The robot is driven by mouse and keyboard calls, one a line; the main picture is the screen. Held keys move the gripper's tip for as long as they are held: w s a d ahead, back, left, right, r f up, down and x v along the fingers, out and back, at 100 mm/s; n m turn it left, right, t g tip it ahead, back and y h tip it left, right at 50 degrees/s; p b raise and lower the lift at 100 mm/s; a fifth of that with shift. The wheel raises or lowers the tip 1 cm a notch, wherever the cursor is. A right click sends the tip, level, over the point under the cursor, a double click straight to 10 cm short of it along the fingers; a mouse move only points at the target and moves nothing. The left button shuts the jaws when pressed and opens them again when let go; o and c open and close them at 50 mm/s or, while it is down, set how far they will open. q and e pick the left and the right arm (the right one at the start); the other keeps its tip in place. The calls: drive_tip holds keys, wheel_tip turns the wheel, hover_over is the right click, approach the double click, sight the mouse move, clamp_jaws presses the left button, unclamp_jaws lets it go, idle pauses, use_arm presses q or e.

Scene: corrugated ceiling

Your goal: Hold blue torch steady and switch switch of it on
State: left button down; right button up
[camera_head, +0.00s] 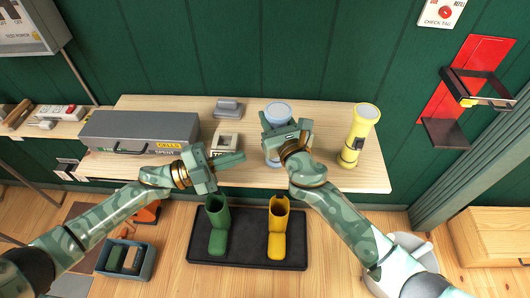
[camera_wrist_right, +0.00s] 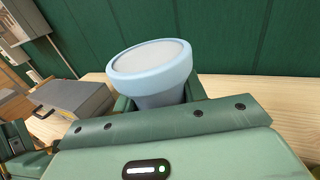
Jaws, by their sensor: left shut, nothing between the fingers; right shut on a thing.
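The blue torch (camera_head: 278,112) stands upright on the wooden bench, its pale lens facing up. My right gripper (camera_head: 282,136) is shut around its body. In the right wrist view the torch's light-blue head (camera_wrist_right: 152,72) rises above the gripper's fingers; the gripper hides the body below. The torch's switch is hidden from sight. My left gripper (camera_head: 238,159) is shut and empty, to the left of the torch and apart from it, near the bench's front edge.
A yellow torch (camera_head: 359,134) stands to the right on the bench (camera_head: 376,179). A grey case (camera_head: 140,128), a small cream device (camera_head: 226,140) and a grey object (camera_head: 228,106) are left of the blue torch.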

use_arm(q)
drive_tip(key=a+m, duration=0.1)
drive_tip(key=w+f+m+g+y, duration=0.1)
drive_tip(key=m, duration=0.1)
drive_tip(key=a+f+m+y, duration=0.1)
drive_tip(key=m, duration=0.1)
drive_tip(key=shift+w+a+g, duration=0.15)
drive_tip(key=shift+a+g, duration=0.15)
drive_tip(key=shift+a, duration=0.05)
drive_tip(key=x, duration=1)
